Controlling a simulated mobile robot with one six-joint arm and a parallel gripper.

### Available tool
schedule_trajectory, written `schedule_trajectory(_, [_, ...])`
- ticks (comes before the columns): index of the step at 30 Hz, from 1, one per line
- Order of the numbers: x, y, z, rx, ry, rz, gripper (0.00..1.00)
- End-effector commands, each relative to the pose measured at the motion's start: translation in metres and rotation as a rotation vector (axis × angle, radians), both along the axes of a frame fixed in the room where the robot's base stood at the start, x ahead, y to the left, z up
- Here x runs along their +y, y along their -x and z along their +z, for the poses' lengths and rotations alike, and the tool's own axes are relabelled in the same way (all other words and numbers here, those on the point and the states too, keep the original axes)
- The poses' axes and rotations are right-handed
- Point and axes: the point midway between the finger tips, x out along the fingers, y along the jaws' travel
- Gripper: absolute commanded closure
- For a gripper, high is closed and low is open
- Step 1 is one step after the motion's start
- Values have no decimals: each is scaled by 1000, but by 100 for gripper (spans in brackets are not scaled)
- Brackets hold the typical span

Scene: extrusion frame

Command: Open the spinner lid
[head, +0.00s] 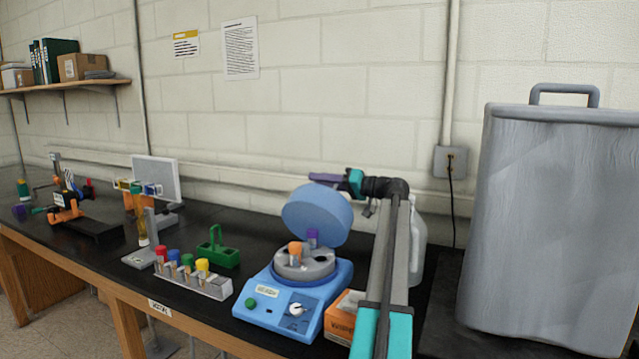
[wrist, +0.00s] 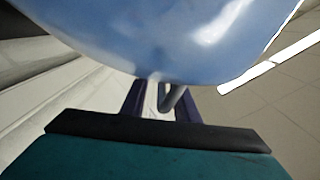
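The spinner (head: 295,300) is a light blue machine on the black bench, with a green button and a white dial. Its round blue lid (head: 316,212) stands raised and tilted up at the back, so the grey rotor (head: 303,266) shows, holding an orange-capped tube and a purple-capped tube. My gripper (head: 318,178) is at the top edge of the lid. In the wrist view the lid (wrist: 170,40) fills the top, and a small curved handle (wrist: 173,100) hangs between my purple fingers (wrist: 160,97). The fingers stand apart; contact with the handle is unclear.
A rack of coloured-capped tubes (head: 195,283) and a green rack (head: 217,252) stand left of the spinner. An orange box (head: 342,318) sits right of it, beside my arm. A large grey case (head: 550,220) stands at the far right. The wall is behind.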

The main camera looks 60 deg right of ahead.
Motion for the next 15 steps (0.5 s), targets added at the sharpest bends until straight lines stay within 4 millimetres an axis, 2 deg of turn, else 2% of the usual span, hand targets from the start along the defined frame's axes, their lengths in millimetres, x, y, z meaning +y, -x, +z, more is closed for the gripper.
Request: schedule_trajectory(15, [-9,59,-1,1,1,-1,72])
